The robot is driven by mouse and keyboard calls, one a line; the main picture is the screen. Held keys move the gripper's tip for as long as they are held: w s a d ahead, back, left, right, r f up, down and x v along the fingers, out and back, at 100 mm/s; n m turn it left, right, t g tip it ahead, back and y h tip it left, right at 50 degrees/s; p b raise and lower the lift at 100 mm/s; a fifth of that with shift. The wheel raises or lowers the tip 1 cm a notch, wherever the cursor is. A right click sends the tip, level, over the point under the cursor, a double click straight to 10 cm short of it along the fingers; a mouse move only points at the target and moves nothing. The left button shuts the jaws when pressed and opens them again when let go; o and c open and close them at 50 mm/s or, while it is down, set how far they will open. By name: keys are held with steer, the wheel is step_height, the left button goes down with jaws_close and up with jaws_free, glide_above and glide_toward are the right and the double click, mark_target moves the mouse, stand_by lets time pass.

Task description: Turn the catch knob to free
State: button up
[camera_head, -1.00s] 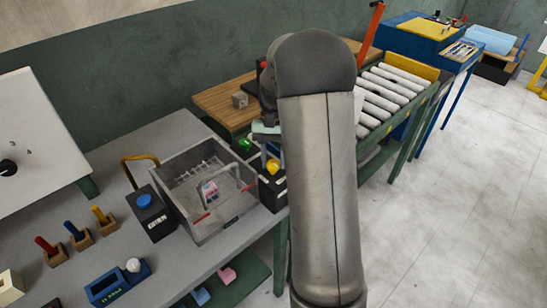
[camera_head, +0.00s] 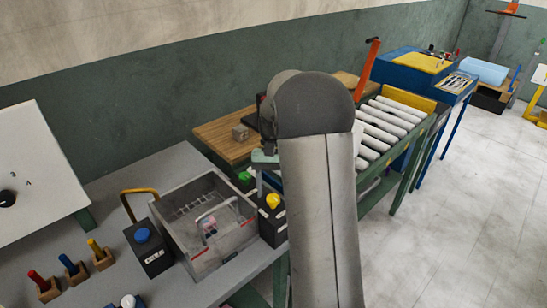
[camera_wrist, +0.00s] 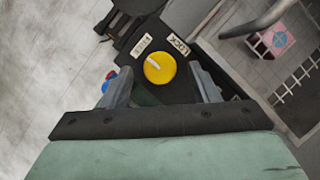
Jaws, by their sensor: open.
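The catch knob is a round yellow knob (camera_head: 273,201) on a black box (camera_head: 273,228) at the right end of the grey bench. In the wrist view the yellow knob (camera_wrist: 159,70) has a white mark running from near its middle toward the upper left, on the side of the label that seems to read FREE (camera_wrist: 141,44). The LOCK label (camera_wrist: 179,47) is at its upper right. My gripper (camera_wrist: 162,86) is open, one finger on each side of the knob in the picture, with no contact visible. In the head view my gripper (camera_head: 265,158) is above the knob, partly hidden by my arm.
A grey crate (camera_head: 185,262) with a handle stands immediately left of the black box. A box with a blue button (camera_head: 142,235) is further left. A green knob (camera_head: 245,177) is behind.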

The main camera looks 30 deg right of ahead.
steer(key=v, duration=1.6)
steer(key=shift+s, duration=0.1)
steer(key=s+a+f+n+t+h, duration=0.1)
steer(key=s+a+f+n+t, duration=0.15)
steer(key=s+a, duration=0.85)
steer(key=s+a+f+n+t, duration=0.1)
steer(key=s+a+f, duration=0.2)
steer(key=s+f, duration=0.2)
steer(key=s+a+f+n+t+h, duration=0.1)
steer(key=s+f, duration=0.4)
steer(key=s, duration=0.5)
steer(key=shift+s+a+n, duration=0.35)
steer(key=shift+a+n, duration=0.4)
steer(key=shift+a, duration=0.15)
steer(key=shift+r, duration=0.1)
